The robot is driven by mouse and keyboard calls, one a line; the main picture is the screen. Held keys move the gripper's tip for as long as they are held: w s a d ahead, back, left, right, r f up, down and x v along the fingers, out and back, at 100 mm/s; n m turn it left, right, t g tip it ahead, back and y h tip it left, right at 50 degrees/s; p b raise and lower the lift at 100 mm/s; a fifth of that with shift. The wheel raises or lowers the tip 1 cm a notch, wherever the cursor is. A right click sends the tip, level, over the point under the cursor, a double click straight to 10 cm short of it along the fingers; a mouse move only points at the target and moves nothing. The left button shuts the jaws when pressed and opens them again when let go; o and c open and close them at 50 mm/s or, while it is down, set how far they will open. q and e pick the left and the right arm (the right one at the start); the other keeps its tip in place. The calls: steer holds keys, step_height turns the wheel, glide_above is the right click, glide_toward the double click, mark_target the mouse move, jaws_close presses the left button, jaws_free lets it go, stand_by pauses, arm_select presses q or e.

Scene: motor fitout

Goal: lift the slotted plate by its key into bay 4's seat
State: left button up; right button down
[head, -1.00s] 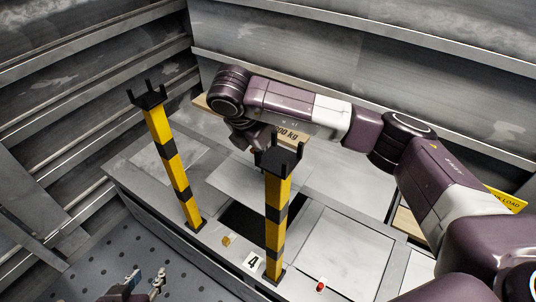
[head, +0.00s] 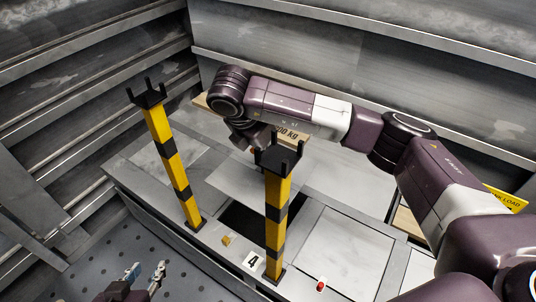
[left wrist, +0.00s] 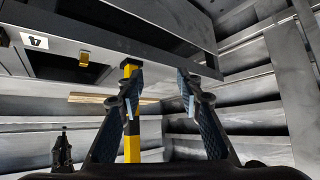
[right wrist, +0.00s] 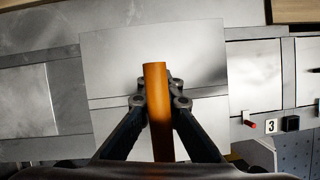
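The slotted plate (right wrist: 110,70) is a pale grey square under my right gripper (right wrist: 161,95) in the right wrist view, with a seam-like line across it. The fingers are closed around the orange cylindrical key (right wrist: 155,75). In the head view my right gripper (head: 250,140) is partly hidden behind a post, and whether the plate touches the deck is unclear. The number 4 label (head: 253,262) marks bay 4, with a dark opening (head: 240,215) behind it. My left gripper (head: 144,275) is low at the left; the left wrist view shows its fingers (left wrist: 157,82) apart and empty.
Two yellow-black posts with forked tops, left (head: 172,160) and right (head: 277,215), stand at the front edge. A small yellow block (head: 226,240) and a red knob (head: 321,284) sit along it. A board marked in kg (head: 292,133) lies behind. Ribbed metal walls enclose the back and left.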

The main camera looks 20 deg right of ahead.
arm_select(q)
steer(key=shift+w+d+r+t+h+b, duration=0.15)
steer(key=shift+w+d+r+t, duration=0.1)
steer(key=shift+w+r+t, duration=0.3)
steer(key=shift+w+d+r+t+h+b, duration=0.15)
steer(key=shift+w+d+r+t, duration=0.15)
steer(key=shift+w+r, duration=0.45)
steer(key=shift+w+d+r+t+h+b, duration=0.1)
steer(key=shift+w+d+r+t+b, duration=0.1)
steer(key=shift+w+r+t, duration=0.4)
arm_select(e)
steer(key=shift+f, duration=0.6)
stand_by(1.5)
arm_select(q)
steer(key=shift+w+d+r+t+h+b, duration=0.2)
steer(key=shift+w+r+t, duration=0.2)
steer(key=shift+r, duration=0.45)
steer(key=shift+w+d+r+t+h+b, duration=0.15)
steer(key=shift+w+d+r+t, duration=0.15)
steer(key=shift+r, duration=0.55)
steer(key=shift+w+d+r+t+h+b, duration=0.15)
steer(key=shift+w+r+t, duration=0.3)
steer(key=shift+r, duration=0.4)
arm_select(e)
steer(key=shift+f, duration=0.7)
stand_by(0.7)
